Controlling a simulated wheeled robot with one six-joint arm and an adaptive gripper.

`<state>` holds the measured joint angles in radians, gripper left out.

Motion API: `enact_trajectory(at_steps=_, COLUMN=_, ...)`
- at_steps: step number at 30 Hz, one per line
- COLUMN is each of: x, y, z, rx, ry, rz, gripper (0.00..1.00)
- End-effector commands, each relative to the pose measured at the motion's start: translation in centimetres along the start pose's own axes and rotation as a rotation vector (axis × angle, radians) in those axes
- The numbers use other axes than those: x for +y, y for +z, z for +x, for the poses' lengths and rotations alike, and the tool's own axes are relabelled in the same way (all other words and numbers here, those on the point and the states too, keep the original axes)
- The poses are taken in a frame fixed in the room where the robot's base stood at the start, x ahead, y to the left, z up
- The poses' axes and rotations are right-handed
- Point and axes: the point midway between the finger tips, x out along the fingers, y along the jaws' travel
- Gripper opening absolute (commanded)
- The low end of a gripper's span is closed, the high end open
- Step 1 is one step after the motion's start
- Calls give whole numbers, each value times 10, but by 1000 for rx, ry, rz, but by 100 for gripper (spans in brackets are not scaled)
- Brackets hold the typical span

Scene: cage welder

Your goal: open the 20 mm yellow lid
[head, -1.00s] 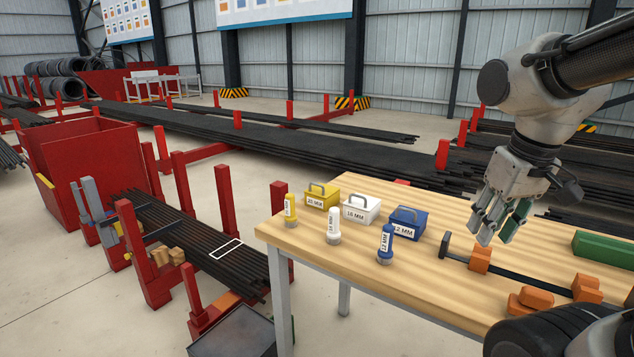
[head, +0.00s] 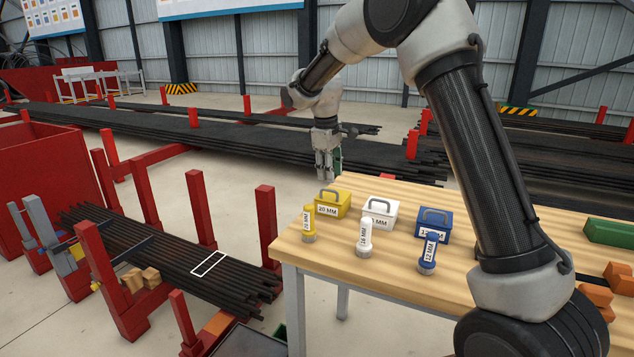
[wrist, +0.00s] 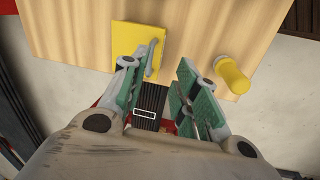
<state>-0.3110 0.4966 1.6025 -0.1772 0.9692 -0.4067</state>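The yellow box (head: 330,206) with its grey handle and a label that reads 20 MM stands at the left of the wooden table (head: 375,266). Its lid looks shut. My gripper (head: 325,177) hangs over and just behind the box in the head view, pointing down. In the wrist view my gripper (wrist: 157,66) is open, with its green-padded fingers apart and nothing held. The yellow lid (wrist: 131,45) lies beyond the left finger there, and its handle (wrist: 154,60) shows in line with the gap. I see no contact with the handle.
A yellow bottle-like piece (head: 309,224) stands in front of the yellow box. A white box (head: 379,214) and a blue box (head: 432,225) stand to the right, with a white piece (head: 364,238) and a blue piece (head: 428,254) in front. Red posts (head: 267,222) rise left of the table.

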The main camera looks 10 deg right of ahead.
Motion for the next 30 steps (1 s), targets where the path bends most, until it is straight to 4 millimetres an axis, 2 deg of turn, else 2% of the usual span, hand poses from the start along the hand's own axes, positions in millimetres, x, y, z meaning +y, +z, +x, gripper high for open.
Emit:
enact_trajectory(at_steps=1, x=6, y=-6, z=-9, rx=17, ry=16, rz=-23, gripper=30)
enact_trajectory(at_steps=3, x=12, y=-10, z=-15, rx=27, ry=30, rz=-65, gripper=30)
enact_trajectory(at_steps=8, x=11, y=-9, z=-10, rx=22, ry=30, rz=-119, gripper=30)
enact_trajectory(at_steps=21, x=13, y=-10, z=54, rx=21, ry=29, rz=-123, gripper=30)
enact_trajectory(at_steps=30, x=13, y=-10, z=64, rx=23, ry=30, rz=-122, gripper=30)
